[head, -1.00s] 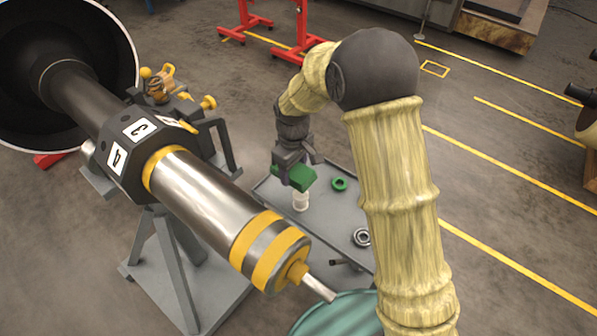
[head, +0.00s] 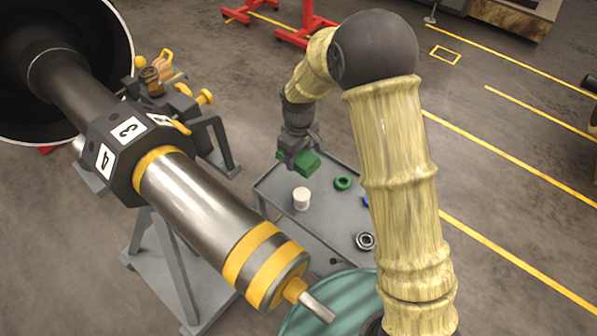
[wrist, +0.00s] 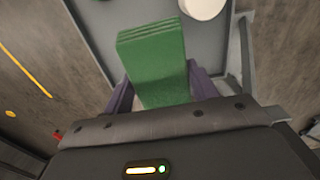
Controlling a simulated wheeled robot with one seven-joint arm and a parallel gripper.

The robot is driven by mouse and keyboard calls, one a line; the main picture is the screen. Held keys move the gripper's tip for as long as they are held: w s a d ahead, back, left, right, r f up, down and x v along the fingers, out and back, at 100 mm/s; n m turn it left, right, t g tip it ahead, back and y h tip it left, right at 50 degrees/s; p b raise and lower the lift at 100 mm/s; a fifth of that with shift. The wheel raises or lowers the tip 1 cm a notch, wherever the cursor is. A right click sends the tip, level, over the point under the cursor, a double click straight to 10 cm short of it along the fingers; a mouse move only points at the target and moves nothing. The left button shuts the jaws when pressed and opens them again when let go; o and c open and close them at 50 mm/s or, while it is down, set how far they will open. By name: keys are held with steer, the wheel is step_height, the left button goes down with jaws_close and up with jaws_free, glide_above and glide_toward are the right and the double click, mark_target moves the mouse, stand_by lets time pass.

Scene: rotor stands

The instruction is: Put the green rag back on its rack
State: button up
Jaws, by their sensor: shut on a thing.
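The green rag (head: 307,163) is a folded block with layered edges. My gripper (head: 298,150) is shut on it and holds it above the far part of the grey cart top. In the wrist view the rag (wrist: 155,62) sits between the two purple fingers of my gripper (wrist: 162,92) and sticks out past them. The rag's lower end is hidden by the gripper body. I cannot make out a rack for the rag in these views.
The grey cart (head: 285,222) carries a white cylinder (head: 301,199), a green ring (head: 343,183), a metal bearing ring (head: 366,241) and a partly hidden blue item (head: 365,201). A large rotor on a stand (head: 190,195) is to the left. A teal round surface (head: 335,305) is in front.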

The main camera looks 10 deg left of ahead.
mark_target(299, 155)
steer(key=shift+f, duration=1.85)
steer(key=shift+f, duration=1.9)
steer(key=shift+f, duration=0.2)
steer(key=o, duration=0.9)
steer(key=shift+r, duration=0.1)
steer(key=shift+o, duration=0.2)
step_height(299, 155, up, 12)
steer(key=shift+r, duration=0.15)
